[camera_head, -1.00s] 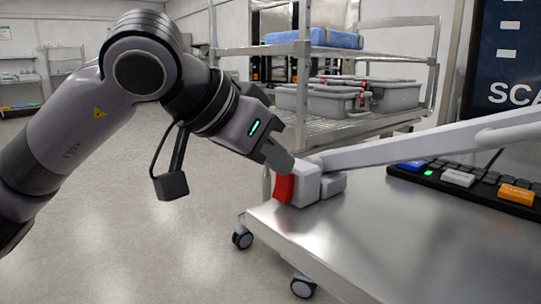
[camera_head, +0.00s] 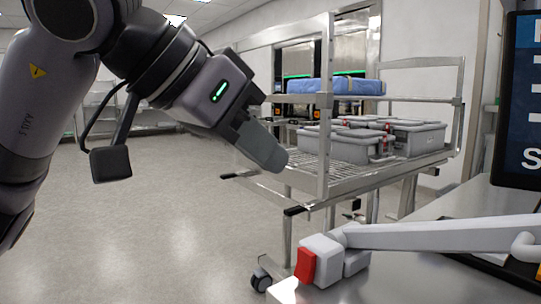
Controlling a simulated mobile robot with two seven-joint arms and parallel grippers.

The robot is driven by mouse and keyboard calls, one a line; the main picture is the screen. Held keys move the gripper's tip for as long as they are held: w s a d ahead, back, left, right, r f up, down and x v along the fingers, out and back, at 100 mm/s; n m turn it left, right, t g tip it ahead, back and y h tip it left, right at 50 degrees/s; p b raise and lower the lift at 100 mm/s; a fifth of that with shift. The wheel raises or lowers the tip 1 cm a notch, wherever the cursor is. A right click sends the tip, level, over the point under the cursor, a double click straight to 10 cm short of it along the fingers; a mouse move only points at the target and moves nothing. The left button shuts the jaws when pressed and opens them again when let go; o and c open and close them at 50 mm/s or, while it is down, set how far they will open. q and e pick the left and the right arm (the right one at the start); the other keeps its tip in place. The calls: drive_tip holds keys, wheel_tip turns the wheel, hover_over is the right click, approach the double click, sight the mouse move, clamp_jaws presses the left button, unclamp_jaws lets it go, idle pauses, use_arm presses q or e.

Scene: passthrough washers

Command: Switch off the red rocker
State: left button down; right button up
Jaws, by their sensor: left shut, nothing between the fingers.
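The red rocker (camera_head: 305,265) sits on the left face of a small light-grey housing (camera_head: 322,257) at the corner of the metal table, low in the head view. A pale arm runs right from this housing. My left gripper (camera_head: 277,158) is shut and empty. It hangs in the air above and to the left of the rocker, apart from it. Which way the rocker is tipped I cannot tell. My right gripper is out of view.
A wire cart (camera_head: 345,180) behind the table carries grey bins (camera_head: 345,147) and a blue folded pack (camera_head: 336,87). A dark screen (camera_head: 518,110) stands at the right edge, with part of a keyboard below it. Open floor lies to the left.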

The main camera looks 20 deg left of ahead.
sight(310, 249)
use_arm(q)
drive_tip(key=shift+w+a+r+g+y, duration=0.1)
drive_tip(key=shift+w+r+g+y, duration=0.05)
drive_tip(key=shift+g+y, duration=0.35)
drive_tip(key=shift+w+a+r+g+y, duration=0.15)
drive_tip(key=shift+g+y, duration=0.25)
drive_tip(key=shift+g, duration=0.2)
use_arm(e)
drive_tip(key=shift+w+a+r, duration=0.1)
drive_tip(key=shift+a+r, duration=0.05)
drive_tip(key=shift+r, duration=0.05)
use_arm(q)
drive_tip(key=shift+d+f, duration=0.1)
drive_tip(key=shift+d, duration=0.05)
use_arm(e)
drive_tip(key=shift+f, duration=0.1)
